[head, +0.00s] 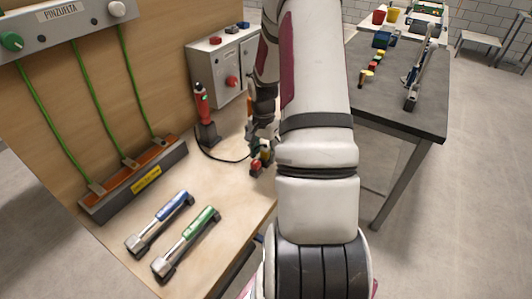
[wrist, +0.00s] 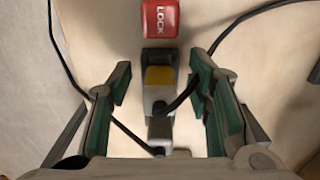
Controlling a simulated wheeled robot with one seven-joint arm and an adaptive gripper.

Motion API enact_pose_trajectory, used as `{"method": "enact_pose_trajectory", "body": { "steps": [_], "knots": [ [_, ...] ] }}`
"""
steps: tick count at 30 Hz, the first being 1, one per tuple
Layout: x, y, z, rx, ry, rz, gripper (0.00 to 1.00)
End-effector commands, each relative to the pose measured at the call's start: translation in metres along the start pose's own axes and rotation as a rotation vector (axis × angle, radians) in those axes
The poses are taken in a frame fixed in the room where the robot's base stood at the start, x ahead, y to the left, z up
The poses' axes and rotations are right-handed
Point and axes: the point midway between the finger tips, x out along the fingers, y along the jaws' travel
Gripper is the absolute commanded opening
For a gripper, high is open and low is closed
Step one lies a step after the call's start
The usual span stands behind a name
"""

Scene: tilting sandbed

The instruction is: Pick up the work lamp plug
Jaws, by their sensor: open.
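A black and grey plug-like piece (wrist: 159,127) with cable running to it lies between the fingers of my gripper (wrist: 159,78) in the wrist view. Just beyond it is a dark housing with a yellow block (wrist: 160,76). I cannot tell exactly where plug and housing meet. My gripper is open, one green-padded finger on each side, with gaps to both. In the head view my gripper (head: 262,135) points down at the bench, partly hidden by my arm. A red and black work lamp (head: 203,105) stands to its left, with a black cable curving toward the gripper.
A red LOCK block (wrist: 160,18) sits just beyond the housing. A grey control box (head: 228,65) stands behind. Blue and green-handled tools (head: 160,222) lie at the bench front, near a rail with green cables (head: 135,180). A dark table (head: 395,95) stands right.

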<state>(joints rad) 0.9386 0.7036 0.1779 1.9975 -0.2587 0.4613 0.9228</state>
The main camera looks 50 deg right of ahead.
Motion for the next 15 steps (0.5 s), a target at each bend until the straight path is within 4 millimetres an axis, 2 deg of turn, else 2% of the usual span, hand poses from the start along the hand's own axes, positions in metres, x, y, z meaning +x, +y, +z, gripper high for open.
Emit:
{"method": "enact_pose_trajectory", "body": {
  "steps": [5,12,15],
  "knots": [
    [0.0002,-0.0003,-0.0002,0.0,0.001,0.0,0.46],
    [0.0,-0.0002,-0.0002,0.0,0.001,0.0,0.0],
    [-0.0001,-0.0002,-0.0003,0.0,0.001,0.0,0.0]
  ]
}}
